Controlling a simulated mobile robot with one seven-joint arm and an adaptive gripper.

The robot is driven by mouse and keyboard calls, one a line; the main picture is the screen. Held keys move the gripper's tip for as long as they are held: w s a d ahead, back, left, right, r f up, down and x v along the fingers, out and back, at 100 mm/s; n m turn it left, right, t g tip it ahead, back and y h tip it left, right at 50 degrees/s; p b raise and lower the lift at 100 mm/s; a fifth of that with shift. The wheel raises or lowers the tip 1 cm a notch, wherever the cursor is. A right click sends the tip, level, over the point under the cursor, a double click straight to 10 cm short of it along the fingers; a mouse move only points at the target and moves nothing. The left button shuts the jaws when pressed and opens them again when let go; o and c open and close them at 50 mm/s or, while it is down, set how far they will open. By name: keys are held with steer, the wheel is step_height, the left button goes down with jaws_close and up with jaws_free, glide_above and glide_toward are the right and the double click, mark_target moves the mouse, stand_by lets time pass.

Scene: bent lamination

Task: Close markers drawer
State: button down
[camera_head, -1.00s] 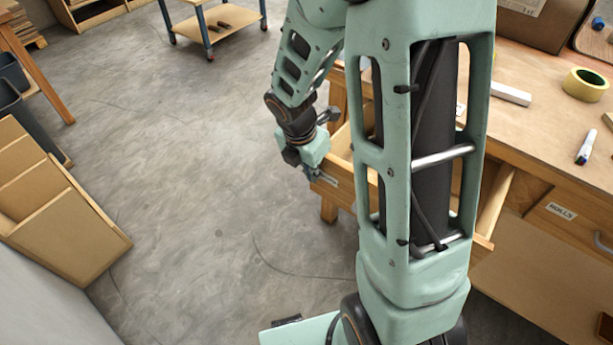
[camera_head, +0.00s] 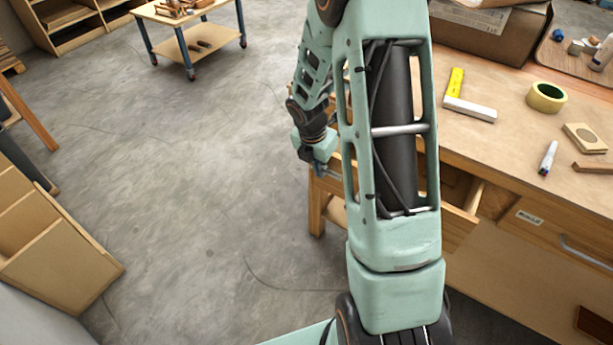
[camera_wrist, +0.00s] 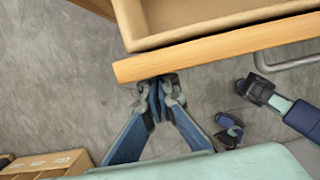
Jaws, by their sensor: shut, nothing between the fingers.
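A wooden drawer stands partly open under the workbench, mostly behind my arm in the head view; its front's right end (camera_head: 459,228) shows beside my arm. Its label is not visible. In the wrist view the drawer's front panel (camera_wrist: 225,47) crosses the top, with part of its bare interior (camera_wrist: 190,14) behind and a grey bar handle (camera_wrist: 287,63) on its right. My gripper (camera_wrist: 159,84) is shut and empty, its fingertips at the outer face of the front, left of the handle. Contact is hard to tell. In the head view my gripper (camera_head: 320,172) is at the drawer's left side.
The workbench top (camera_head: 500,130) holds yellow tape (camera_head: 546,97), a marker (camera_head: 548,158), a square (camera_head: 468,108) and a cardboard box (camera_head: 490,32). A closed drawer with a ROLLS label (camera_head: 530,218) is to the right. The floor (camera_head: 200,190) at left is clear.

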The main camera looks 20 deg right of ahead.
steer(key=w+d+p, duration=0.1)
steer(key=w+d, duration=0.1)
steer(key=d, duration=0.1)
steer(key=w+d+p, duration=0.2)
steer(key=d, duration=0.1)
steer(key=w+d+p, duration=0.1)
steer(key=w+d, duration=0.2)
stand_by(0.4)
